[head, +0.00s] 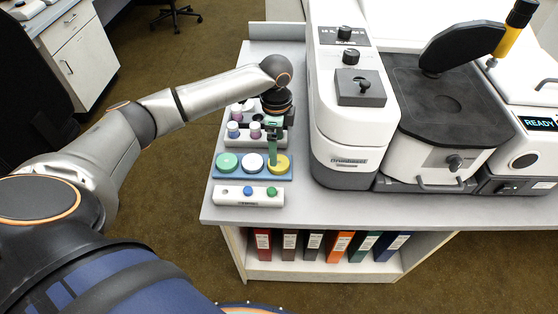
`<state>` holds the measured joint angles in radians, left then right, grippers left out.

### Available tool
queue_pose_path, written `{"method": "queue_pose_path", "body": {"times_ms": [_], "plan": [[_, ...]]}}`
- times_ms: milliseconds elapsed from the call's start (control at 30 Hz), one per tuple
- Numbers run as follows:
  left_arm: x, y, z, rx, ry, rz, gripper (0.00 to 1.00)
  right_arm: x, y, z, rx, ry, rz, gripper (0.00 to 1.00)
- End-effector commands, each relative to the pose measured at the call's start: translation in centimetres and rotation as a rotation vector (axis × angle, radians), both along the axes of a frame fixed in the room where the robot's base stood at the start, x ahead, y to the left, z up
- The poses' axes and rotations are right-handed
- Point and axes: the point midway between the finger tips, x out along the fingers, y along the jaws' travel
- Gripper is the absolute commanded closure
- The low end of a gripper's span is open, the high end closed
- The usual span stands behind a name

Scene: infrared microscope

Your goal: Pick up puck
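A blue tray (240,176) near the left end of the bench holds a row of three round pucks. They are a green puck (227,162), a white puck (252,161) and a yellow puck (281,165). My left gripper (273,160) points down at the yellow puck from above, its greenish fingers overlapping the puck's left part in the head view. Whether the fingers touch the puck, and how far apart they are, cannot be made out. My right gripper is not in view.
A grey rack with purple- and pink-capped vials (234,130) stands behind the tray, partly behind my gripper. The large white microscope (345,125) stands close on the right. Bare bench lies at front right.

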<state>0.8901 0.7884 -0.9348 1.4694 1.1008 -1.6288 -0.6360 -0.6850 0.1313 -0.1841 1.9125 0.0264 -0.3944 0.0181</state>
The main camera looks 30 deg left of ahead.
Motion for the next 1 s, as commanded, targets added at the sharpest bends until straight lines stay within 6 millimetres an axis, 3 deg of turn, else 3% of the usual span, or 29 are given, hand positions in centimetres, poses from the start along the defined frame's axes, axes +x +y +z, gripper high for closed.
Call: {"method": "queue_pose_path", "body": {"times_ms": [400, 700, 1000], "plan": [[-0.2, -0.9, -5.0, 0.001, 0.0, 0.0, 0.0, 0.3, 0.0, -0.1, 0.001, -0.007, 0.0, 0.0], [-0.2, -0.9, -5.5, 0.0, -0.001, 0.0, 0.0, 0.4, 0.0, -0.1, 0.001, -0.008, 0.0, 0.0], [-0.2, -0.9, -5.4, 0.0, -0.001, 0.0, 0.34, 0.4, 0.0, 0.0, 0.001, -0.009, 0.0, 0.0]]}}
